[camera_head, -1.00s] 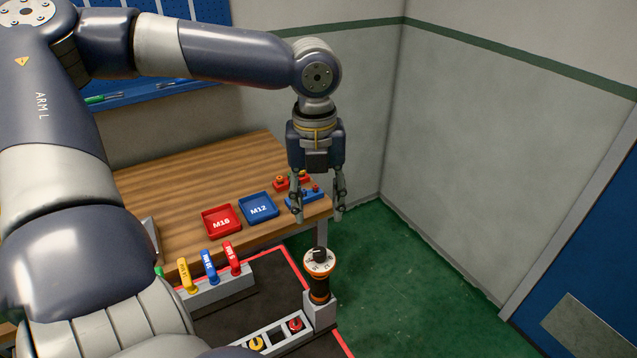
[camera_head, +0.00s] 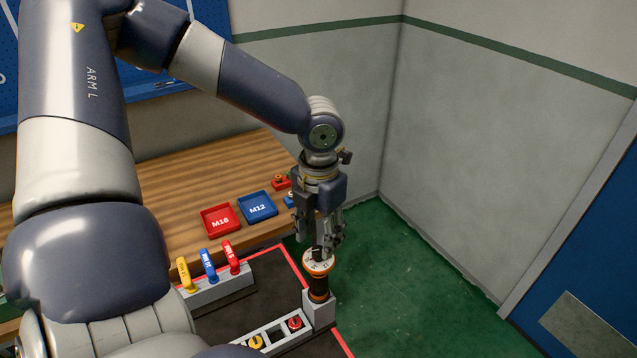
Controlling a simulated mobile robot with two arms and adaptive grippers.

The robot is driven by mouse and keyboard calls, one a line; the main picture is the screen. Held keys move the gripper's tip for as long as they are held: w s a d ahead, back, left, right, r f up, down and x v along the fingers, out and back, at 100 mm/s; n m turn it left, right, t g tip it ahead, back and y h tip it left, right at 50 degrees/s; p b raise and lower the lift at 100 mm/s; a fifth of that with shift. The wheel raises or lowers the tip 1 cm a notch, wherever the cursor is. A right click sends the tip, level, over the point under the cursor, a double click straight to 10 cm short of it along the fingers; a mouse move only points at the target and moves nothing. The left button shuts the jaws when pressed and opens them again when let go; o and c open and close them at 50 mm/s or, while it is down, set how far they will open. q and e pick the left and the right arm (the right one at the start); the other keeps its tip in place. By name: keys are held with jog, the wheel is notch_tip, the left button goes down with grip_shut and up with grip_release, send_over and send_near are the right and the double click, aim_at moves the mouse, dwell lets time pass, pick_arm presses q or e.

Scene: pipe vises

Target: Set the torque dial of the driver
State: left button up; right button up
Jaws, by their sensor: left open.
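The driver (camera_head: 318,287) stands upright in a grey holder (camera_head: 320,311) at the mat's right edge. It has a dark body with orange bands. Its torque dial (camera_head: 315,266) is a white disc on top with dark marks and a dark raised knob; the marks are too small to read. My left gripper (camera_head: 321,248) is open and points down, its fingertips right at the top of the dial, around or just above the knob. The fingers partly hide the knob, and I cannot tell whether they touch it. My right gripper is not in view.
A grey rack (camera_head: 221,286) holds yellow, blue and red handled tools left of the driver. A grey tray (camera_head: 278,335) with yellow and red round pieces is in front. Red M16 (camera_head: 220,220) and blue M12 (camera_head: 257,207) bins sit on the wooden bench (camera_head: 180,215). Green floor at right is clear.

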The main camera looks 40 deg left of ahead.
aim_at(319, 250)
pick_arm(q)
jog(key=shift+f, duration=1.75)
grip_shut()
